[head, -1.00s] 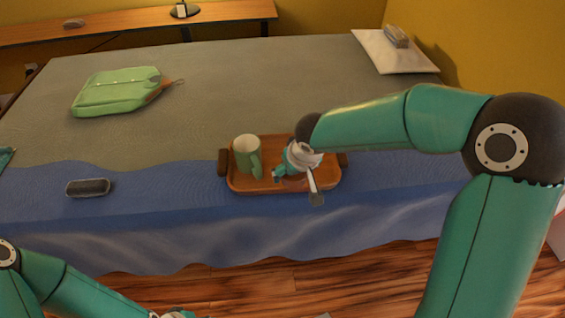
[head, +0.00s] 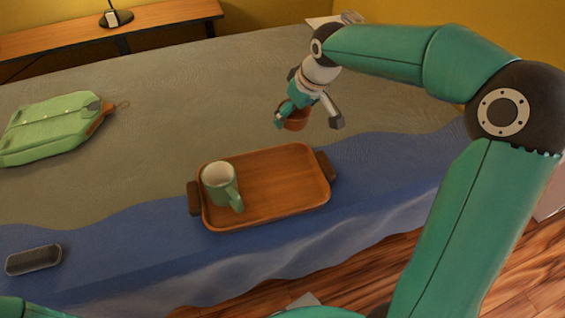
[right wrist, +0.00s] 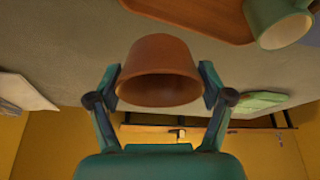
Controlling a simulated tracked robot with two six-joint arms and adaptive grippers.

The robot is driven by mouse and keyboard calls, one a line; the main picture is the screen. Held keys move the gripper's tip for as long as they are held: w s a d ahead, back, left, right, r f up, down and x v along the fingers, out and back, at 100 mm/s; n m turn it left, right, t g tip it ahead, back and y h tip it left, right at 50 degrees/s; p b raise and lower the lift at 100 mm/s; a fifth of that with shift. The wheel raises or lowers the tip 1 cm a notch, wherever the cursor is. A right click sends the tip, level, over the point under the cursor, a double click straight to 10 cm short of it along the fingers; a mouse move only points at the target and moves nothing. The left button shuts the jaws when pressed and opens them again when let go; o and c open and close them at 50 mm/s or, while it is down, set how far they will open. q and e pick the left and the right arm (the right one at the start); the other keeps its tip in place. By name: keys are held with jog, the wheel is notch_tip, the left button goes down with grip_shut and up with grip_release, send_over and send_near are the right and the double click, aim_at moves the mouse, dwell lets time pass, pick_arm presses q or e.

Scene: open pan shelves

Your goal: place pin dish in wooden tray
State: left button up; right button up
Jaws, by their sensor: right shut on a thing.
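The pin dish, a small terracotta-brown cup shape (head: 294,121), is held between the fingers of my right gripper (head: 305,116). In the right wrist view the dish (right wrist: 160,72) sits between both fingertips, its open mouth facing the camera. In the head view the gripper and dish are above the grey cloth, beyond the back edge of the wooden tray (head: 270,184), apart from it. The tray has dark handles and holds a green mug (head: 220,184) at its left; its middle and right are bare. My left gripper is not in view.
A green garment-like item (head: 50,128) lies at the left of the bed-like surface. A dark oblong case (head: 34,259) lies near the front left. A wooden shelf (head: 160,16) with a lamp base stands behind. Cloth around the tray is clear.

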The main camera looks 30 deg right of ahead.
jog(key=b, duration=0.3)
send_over(289, 162)
jog(key=s, duration=0.1)
notch_tip(289, 162, down, 11)
jog(key=shift+s+d+r, duration=0.1)
jog(key=shift+s+r, duration=0.05)
jog(key=shift+r, duration=0.05)
jog(key=shift+f+b, duration=1)
jog(key=shift+f, duration=1.85)
jog(key=shift+f, duration=0.15)
jog(key=o, duration=1)
jog(key=shift+s+r, duration=0.2)
jog(key=shift+r, duration=0.4)
jog(key=p+v, duration=0.3)
jog(key=v, duration=0.8)
jog(key=shift+s+p, duration=0.1)
jog(key=shift+p, duration=0.3)
